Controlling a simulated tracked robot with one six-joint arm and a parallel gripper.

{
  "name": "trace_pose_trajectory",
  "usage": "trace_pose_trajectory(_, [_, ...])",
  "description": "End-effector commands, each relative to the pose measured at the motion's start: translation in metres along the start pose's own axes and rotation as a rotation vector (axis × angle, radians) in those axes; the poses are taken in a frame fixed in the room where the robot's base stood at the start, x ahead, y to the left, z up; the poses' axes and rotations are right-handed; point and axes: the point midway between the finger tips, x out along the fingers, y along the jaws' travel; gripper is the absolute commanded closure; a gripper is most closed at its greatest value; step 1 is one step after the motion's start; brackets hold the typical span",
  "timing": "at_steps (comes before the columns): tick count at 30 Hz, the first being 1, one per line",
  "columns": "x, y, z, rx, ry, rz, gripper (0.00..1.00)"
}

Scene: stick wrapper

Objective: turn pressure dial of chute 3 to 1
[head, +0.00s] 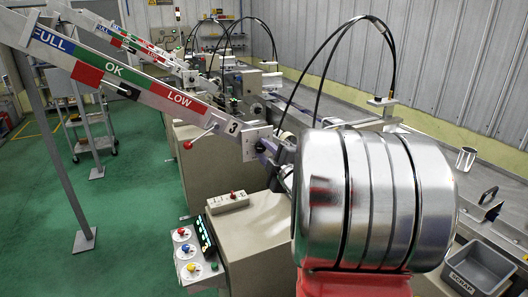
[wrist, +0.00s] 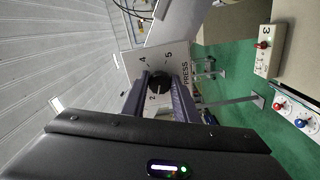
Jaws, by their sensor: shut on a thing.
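The black pressure dial (wrist: 161,80) sits on a pale plate (wrist: 138,64) marked PRESS in the wrist view. The digits 4, 5 and 2 show around it; others are covered. My gripper (wrist: 160,88) is shut on the dial, with one finger on each side of it. I cannot tell which number the dial points to. In the head view, my gripper (head: 270,150) is at the lower end of the chute (head: 125,84) with the number 3 sign (head: 234,128).
A red-knobbed lever (head: 188,144) sticks out below the chute. A control box (head: 190,254) with coloured knobs and a small switch box (head: 228,202) stand nearby. A grey SCRAP bin (head: 480,268) is at right. Green floor at left is mostly open.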

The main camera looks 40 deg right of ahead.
Motion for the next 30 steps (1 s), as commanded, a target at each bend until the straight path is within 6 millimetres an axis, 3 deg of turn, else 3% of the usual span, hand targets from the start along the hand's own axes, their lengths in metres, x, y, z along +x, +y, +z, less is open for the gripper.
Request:
trace_pose_trajectory(18, [-0.0002, -0.0041, -0.0023, -0.58, 0.007, -0.008, 0.95])
trace_pose_trajectory(30, [-0.0003, -0.0048, -0.0021, -0.825, 0.008, -0.01, 0.95])
